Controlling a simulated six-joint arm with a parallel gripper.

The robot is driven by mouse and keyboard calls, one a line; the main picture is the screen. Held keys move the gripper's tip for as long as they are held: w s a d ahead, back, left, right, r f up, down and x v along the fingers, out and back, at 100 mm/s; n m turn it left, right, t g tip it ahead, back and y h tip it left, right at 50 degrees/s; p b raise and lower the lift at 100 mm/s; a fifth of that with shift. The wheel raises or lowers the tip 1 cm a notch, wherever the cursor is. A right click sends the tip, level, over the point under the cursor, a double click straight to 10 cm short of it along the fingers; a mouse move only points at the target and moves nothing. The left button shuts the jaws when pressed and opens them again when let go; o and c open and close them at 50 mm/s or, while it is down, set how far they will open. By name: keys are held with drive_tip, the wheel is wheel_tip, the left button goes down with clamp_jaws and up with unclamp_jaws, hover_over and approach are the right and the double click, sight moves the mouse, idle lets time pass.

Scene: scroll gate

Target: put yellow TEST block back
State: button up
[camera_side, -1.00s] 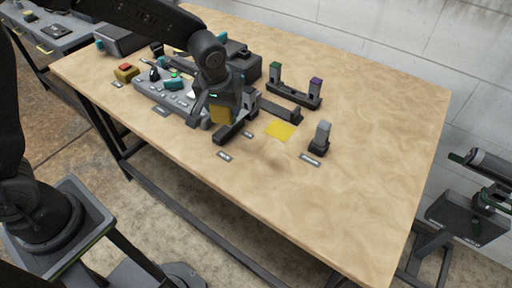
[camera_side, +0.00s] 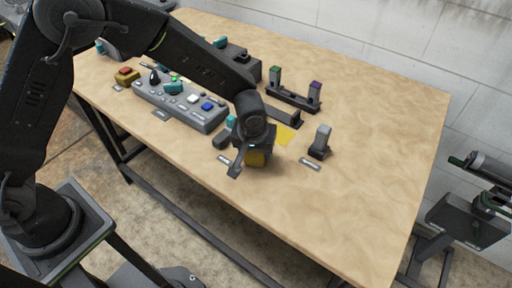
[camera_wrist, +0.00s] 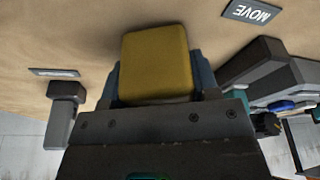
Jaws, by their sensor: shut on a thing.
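The yellow block (camera_side: 256,159) is held in my gripper (camera_side: 250,160), low over the front middle of the table. In the wrist view the yellow block (camera_wrist: 157,62) fills the space between the two jaws, which are shut on it. I cannot tell whether its underside touches the table. A flat yellow patch (camera_side: 286,134) lies on the table just behind and to the right of my gripper, partly hidden by it.
A grey upright post on a dark base (camera_side: 320,142) stands right of the patch. A rack with green- and purple-topped posts (camera_side: 294,99) is behind. A grey button panel (camera_side: 180,105) lies to the left. The table's front right is clear.

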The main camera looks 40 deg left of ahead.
drive_tip(key=shift+f, duration=0.15)
drive_tip(key=o, duration=1)
drive_tip(key=shift+o, duration=0.2)
